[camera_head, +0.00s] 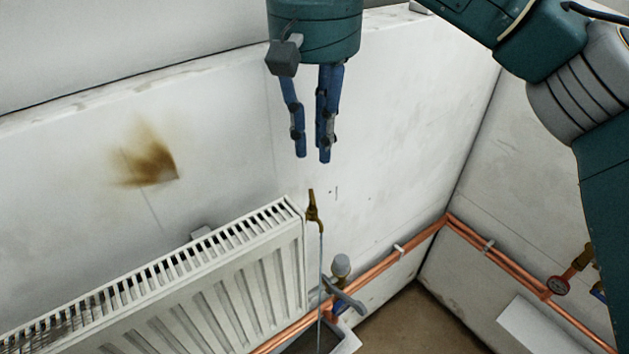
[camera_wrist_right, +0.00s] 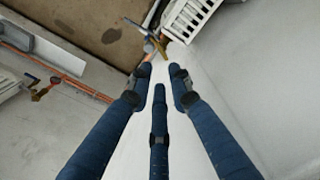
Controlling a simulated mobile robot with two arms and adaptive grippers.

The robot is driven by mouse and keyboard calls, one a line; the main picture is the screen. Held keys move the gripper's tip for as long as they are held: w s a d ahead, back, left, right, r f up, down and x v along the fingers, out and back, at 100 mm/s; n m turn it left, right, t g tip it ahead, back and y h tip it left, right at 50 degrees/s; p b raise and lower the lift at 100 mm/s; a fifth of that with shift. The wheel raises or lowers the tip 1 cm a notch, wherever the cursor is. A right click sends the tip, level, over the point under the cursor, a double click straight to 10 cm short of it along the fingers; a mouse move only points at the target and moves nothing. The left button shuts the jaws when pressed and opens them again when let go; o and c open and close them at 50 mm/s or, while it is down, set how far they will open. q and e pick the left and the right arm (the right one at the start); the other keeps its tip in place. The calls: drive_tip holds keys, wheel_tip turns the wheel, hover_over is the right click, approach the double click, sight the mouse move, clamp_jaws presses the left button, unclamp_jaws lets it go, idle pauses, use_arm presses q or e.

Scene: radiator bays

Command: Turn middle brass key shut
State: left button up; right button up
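A small brass key (camera_head: 313,209) sits at the top right end corner of the white radiator (camera_head: 250,260). A thin pale stream runs straight down from it. The brass key also shows in the right wrist view (camera_wrist_right: 157,42), beyond the fingertips. My right gripper (camera_head: 312,156) points down just above the key, with its blue fingers apart and nothing between them. In the wrist view its fingers (camera_wrist_right: 161,82) are spread, and they appear clear of the key. My left gripper is in neither view.
A grey-capped valve (camera_head: 341,266) stands beside the radiator's lower right end, above a pale tray (camera_head: 347,340). Copper pipes (camera_head: 405,252) run along the wall to the corner. The wall above the radiator is bare, with a brown stain (camera_head: 148,160).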

sight(312, 202)
wheel_tip(312, 202, down, 9)
drive_tip(key=shift+s+r+p, duration=0.1)
drive_tip(key=shift+r+p, duration=0.05)
drive_tip(key=shift+p, duration=0.75)
drive_tip(key=shift+a+f, duration=0.1)
drive_tip(key=shift+f, duration=0.5)
clamp_jaws()
